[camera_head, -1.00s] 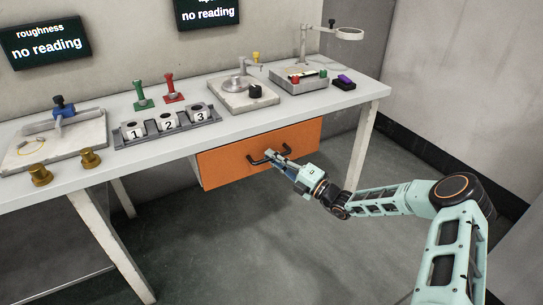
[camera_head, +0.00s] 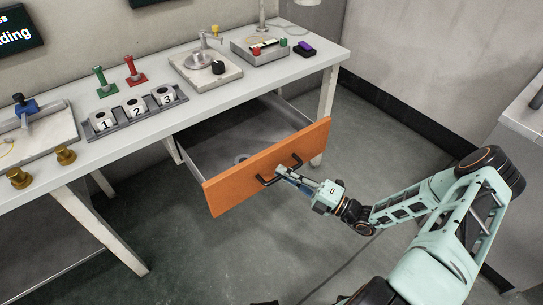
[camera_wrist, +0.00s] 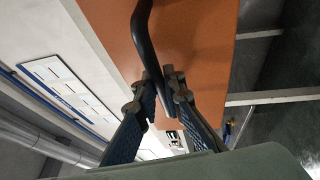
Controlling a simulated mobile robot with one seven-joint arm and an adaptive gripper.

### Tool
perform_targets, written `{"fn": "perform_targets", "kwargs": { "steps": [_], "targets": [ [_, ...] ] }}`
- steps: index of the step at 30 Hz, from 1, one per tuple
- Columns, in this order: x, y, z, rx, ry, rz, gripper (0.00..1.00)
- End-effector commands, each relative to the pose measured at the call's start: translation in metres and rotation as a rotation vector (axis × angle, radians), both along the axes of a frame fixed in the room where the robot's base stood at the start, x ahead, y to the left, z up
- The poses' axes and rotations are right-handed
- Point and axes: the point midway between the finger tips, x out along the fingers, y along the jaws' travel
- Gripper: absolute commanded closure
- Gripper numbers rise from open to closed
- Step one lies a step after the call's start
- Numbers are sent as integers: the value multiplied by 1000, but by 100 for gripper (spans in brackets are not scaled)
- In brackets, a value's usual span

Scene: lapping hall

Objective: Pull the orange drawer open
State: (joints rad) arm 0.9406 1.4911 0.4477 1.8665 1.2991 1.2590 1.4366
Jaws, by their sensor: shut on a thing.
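The orange drawer (camera_head: 232,187) stands well out from under the worktop, its grey inside showing behind the front. Its black bar handle (camera_head: 266,181) is on the front face. My gripper (camera_head: 284,172) is shut on the handle, in front of the drawer. In the wrist view, the two fingers of my gripper (camera_wrist: 165,80) close around the dark handle (camera_wrist: 146,35), with the orange front (camera_wrist: 205,40) behind it. A round grey shape lies inside the drawer, partly hidden by the front.
Another bench (camera_head: 525,115) stands at the right edge. The floor below the drawer is clear.

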Motion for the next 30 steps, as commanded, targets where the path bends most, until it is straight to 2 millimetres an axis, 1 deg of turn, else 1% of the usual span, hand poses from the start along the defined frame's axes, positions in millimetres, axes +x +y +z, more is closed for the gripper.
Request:
{"fn": "perform_targets", "kwargs": {
  "steps": [1,3,9,15,24,25,29,30],
  "targets": [
    [-8,-5,2,1,0,1,100],
    [-17,-10,1,1,1,2,100],
    [-32,-20,1,1,0,3,100],
    [-37,-23,0,1,0,4,100],
    [-37,-23,0,0,-1,4,100],
    [-37,-23,0,0,-1,4,88],
    [-37,-23,0,0,-1,3,74],
    [-36,-23,0,0,-1,3,73]
  ]
}}
